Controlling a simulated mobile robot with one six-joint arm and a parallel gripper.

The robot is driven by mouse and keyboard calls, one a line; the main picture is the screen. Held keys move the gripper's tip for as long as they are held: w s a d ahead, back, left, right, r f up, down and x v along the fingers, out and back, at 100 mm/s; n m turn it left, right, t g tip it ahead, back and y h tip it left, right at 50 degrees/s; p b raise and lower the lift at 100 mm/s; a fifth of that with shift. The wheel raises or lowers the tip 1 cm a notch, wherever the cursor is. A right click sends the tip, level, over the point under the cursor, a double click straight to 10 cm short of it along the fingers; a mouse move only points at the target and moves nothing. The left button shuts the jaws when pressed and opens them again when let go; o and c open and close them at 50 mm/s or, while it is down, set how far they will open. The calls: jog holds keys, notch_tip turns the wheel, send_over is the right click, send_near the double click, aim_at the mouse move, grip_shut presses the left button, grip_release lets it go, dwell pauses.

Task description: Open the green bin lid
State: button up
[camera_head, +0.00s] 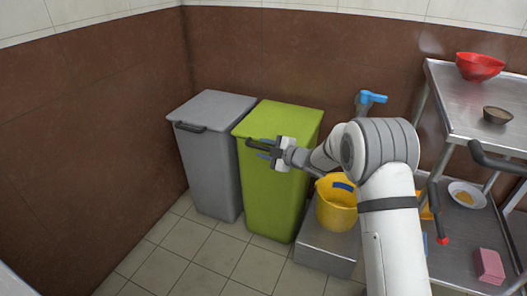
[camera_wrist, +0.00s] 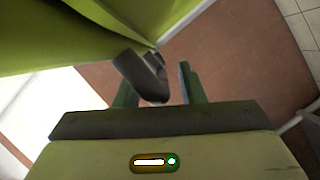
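The green bin (camera_head: 275,190) stands against the back wall with its lid (camera_head: 282,118) down. A dark handle sticks out at the lid's front. In the wrist view, the handle (camera_wrist: 152,78) shows as a dark curved bar, with the green bin surface (camera_wrist: 60,35) at the upper left. My gripper (camera_head: 264,149) is at the front of the lid, by the handle. In the wrist view, its two fingers (camera_wrist: 158,92) are spread apart, with the handle's end between or just beyond them. I cannot tell whether they touch it.
A grey bin (camera_head: 208,160) stands left of the green one. On the right are a yellow bucket (camera_head: 337,210) on a low grey step (camera_head: 325,252) and a steel shelf (camera_head: 470,105) with a red bowl (camera_head: 479,67). The tiled floor (camera_head: 225,255) in front is clear.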

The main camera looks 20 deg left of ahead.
grip_shut()
dwell(0.4)
